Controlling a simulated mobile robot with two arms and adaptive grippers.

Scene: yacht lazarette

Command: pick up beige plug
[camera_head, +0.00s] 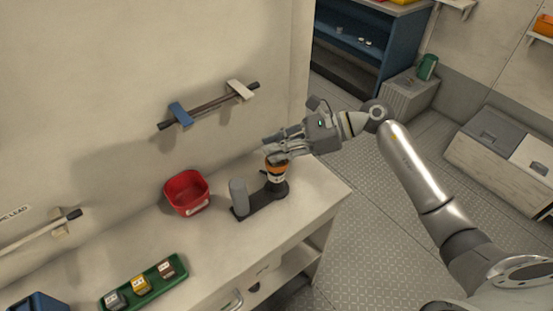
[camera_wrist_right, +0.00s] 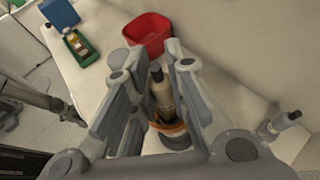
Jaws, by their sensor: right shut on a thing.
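The beige plug (camera_wrist_right: 162,88) shows in the right wrist view as a pale cylinder with a dark tip and an orange-brown band below. It stands between the fingers of my right gripper (camera_wrist_right: 153,72). In the head view, my right gripper (camera_head: 274,151) is shut on the plug's upper part, which the fingers mostly hide. The plug's lower part (camera_head: 277,173) shows above the round end of a dark holder (camera_head: 262,199) on the bench. I cannot tell whether it still touches the holder. An arm-like grey part with a dark end, perhaps my left gripper (camera_wrist_right: 72,114), shows small in the wrist view.
A grey cylinder (camera_head: 239,194) stands at the holder's other end. A red bin (camera_head: 186,175) and a green tray (camera_head: 128,292) with several small blocks are on the bench (camera_head: 222,239). A wall rail (camera_head: 208,106) is behind. The bench's right end is clear.

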